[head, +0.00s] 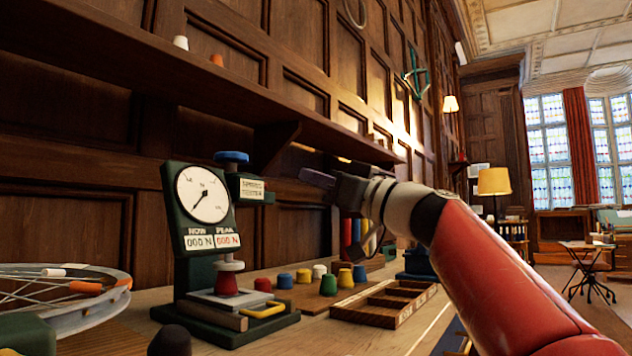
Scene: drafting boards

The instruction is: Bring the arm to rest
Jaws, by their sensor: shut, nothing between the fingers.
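My arm (490,265) reaches in from the lower right, with a red forearm and a pale grey wrist. My gripper (316,178) is at its end, pointing left, shut and empty. It is raised above the bench, under the wall shelf and to the right of a dark green spring tester (203,235). The tester has a round white dial, a blue knob on top and a red-and-white piece under its head. The gripper looks clear of the tester, though the depth between them is hard to judge.
Several coloured caps (328,285) stand on the bench beside a wooden compartment tray (378,318). A spoked wheel (95,305) lies at the left. A wooden shelf (185,85) runs along the wall above my gripper. The room opens out at the right, past a yellow lamp (494,182).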

